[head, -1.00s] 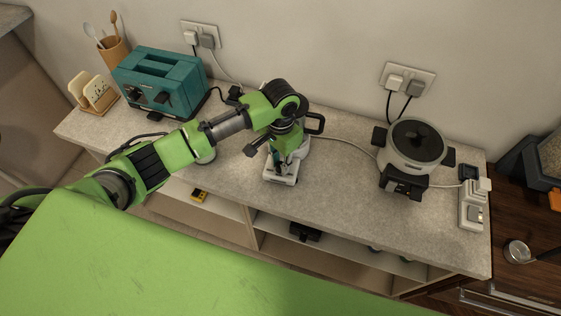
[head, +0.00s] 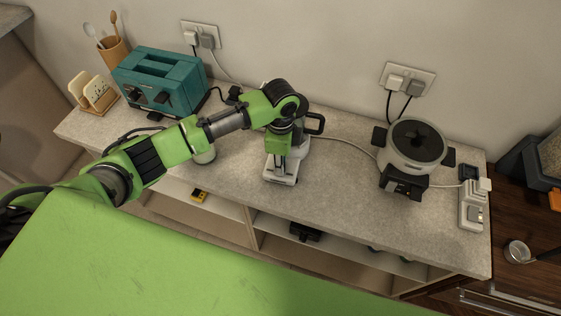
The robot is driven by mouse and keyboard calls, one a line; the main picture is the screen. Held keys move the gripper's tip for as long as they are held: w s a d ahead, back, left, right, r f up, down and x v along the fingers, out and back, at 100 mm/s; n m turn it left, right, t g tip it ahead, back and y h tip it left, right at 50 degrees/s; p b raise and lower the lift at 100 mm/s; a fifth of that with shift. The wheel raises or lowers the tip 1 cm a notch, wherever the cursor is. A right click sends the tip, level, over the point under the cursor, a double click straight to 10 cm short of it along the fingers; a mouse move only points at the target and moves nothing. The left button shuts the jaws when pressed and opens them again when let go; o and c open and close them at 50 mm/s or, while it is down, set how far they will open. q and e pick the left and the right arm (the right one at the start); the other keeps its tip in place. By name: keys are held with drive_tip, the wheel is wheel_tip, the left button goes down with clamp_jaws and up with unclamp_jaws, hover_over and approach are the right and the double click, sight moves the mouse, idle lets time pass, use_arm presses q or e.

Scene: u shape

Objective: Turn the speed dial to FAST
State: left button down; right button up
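A white appliance (head: 281,177) with a black handle stands mid-counter. My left arm covers most of it, and I cannot make out a speed dial or its marking. My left arm comes in from the left, and its wrist is bent down over the appliance. The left gripper (head: 280,150) points down at the appliance's front. Its fingers are mostly hidden under the wrist, so I cannot see whether it is open or touching anything. My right gripper is not in view.
A teal toaster (head: 164,83) stands at the back left, with a toast rack (head: 93,93) and a utensil pot (head: 116,55). A white cooker (head: 415,146) with a dark lid stands right.

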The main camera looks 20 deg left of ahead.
use_arm(q)
drive_tip(key=m, duration=0.6)
drive_tip(key=shift+w+r, duration=0.1)
drive_tip(key=shift+w, duration=0.05)
drive_tip(key=shift+m, duration=0.3)
drive_tip(key=c, duration=1.8)
unclamp_jaws()
wheel_tip(320, 180, up, 12)
drive_tip(key=shift+f, duration=0.1)
